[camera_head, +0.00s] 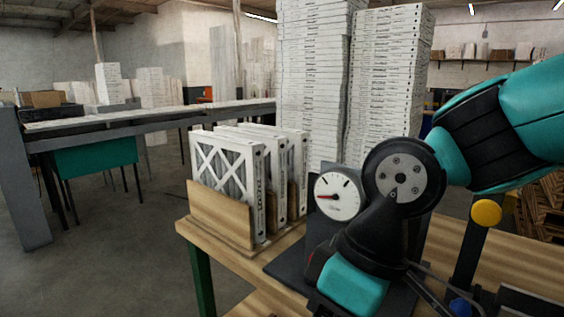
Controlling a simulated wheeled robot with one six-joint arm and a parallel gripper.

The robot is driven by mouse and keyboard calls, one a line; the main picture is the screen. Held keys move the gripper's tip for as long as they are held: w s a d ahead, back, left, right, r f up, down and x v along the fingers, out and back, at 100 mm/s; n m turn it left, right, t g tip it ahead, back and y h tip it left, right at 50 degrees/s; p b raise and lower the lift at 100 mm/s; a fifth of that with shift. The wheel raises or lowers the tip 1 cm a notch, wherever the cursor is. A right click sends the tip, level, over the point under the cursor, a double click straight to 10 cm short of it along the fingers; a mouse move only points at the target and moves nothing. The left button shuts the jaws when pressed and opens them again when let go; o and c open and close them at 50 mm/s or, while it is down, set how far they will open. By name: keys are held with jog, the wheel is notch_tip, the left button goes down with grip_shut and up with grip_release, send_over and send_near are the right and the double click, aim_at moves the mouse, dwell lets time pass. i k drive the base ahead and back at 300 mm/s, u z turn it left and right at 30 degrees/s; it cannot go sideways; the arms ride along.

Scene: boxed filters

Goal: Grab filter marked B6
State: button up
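Three filters with white frames stand upright side by side in a wooden rack (221,214). The front filter (228,178) shows a grey pleated face under a white cross brace. The middle filter (277,185) and the rear filter (299,160) are mostly hidden behind it, with their narrow printed edges showing. The print is too small to read, so I cannot tell which one is marked B6. My teal and black arm fills the right side, to the right of the rack.
The rack sits on a wooden table with green legs (202,279). A round white gauge (338,196) with a red needle stands right of the filters, close to my arm. Tall stacks of white boxes (312,70) rise behind. A long grey table (150,119) stands at the left.

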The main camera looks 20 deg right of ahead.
aim_at(234, 167)
jog(key=z, duration=0.45)
jog(key=k, duration=0.35)
jog(key=u, duration=1.75)
jog(key=i, duration=1.35)
jog(key=z, duration=0.85)
jog(key=i, duration=0.65)
jog(key=z, duration=0.7)
